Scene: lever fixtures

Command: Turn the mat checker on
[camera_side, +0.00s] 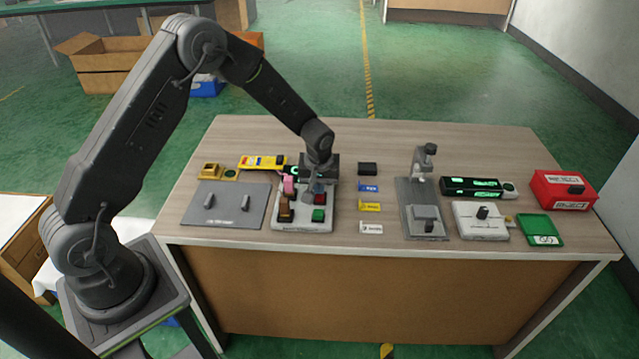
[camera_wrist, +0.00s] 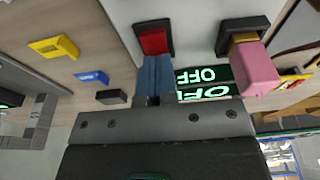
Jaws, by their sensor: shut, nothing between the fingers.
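My gripper (camera_side: 316,188) is low over the white switch panel (camera_side: 302,224), its fingers shut and empty. In the wrist view the closed blue-grey fingers (camera_wrist: 155,68) point at a red rocker (camera_wrist: 154,40) in a black frame; I cannot tell whether they touch it. The red rocker (camera_side: 320,199) also shows in the side view. A pink block (camera_wrist: 255,72) stands out from a black and yellow base beside it. Two dark displays near the fingers glow green with "OFF" (camera_wrist: 196,76). No readable label shows which control is the mat checker's.
The panel also bears a green rocker (camera_side: 318,215) and brown parts (camera_side: 285,210). A grey plate with two levers (camera_side: 225,214) lies left. Small blocks (camera_side: 369,207), a grey upright fixture (camera_side: 423,205), a white knob box (camera_side: 480,225) and a red box (camera_side: 563,190) stand right.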

